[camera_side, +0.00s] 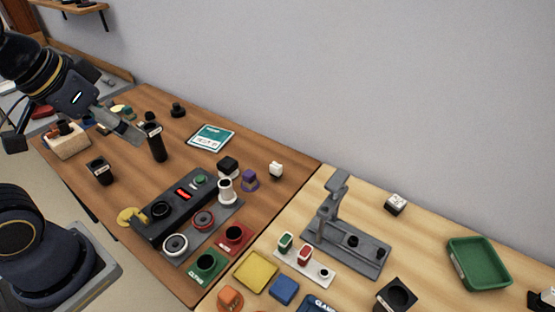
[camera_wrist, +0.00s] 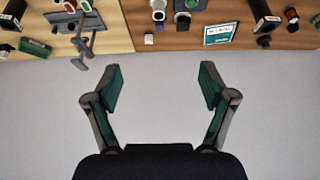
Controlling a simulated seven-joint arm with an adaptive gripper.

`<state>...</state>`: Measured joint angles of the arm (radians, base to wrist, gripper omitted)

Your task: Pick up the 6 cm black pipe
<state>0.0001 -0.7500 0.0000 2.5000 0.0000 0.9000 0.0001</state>
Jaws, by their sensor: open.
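Several black pipes with pale labels stand on the tables. A tall one (camera_side: 156,146) stands upright on the brown table, and a shorter, wider one (camera_side: 100,172) stands to its left. Another (camera_side: 395,297) is at the bottom on the light table. I cannot read the labels, so I cannot tell which is 6 cm. My gripper (camera_side: 124,130) shows beside the tall pipe in the side view, apparently above the table. In the wrist view my gripper (camera_wrist: 162,88) is open and empty, with only grey wall between its fingers. A labelled black pipe (camera_wrist: 265,16) shows at upper right.
A dark grey device with round sockets (camera_side: 180,212) lies mid-table. A teal card (camera_side: 211,137) lies behind it. A grey stand (camera_side: 340,235) and a green tray (camera_side: 479,263) are on the light table. The wall (camera_side: 330,70) runs along the back. Small items crowd the far left.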

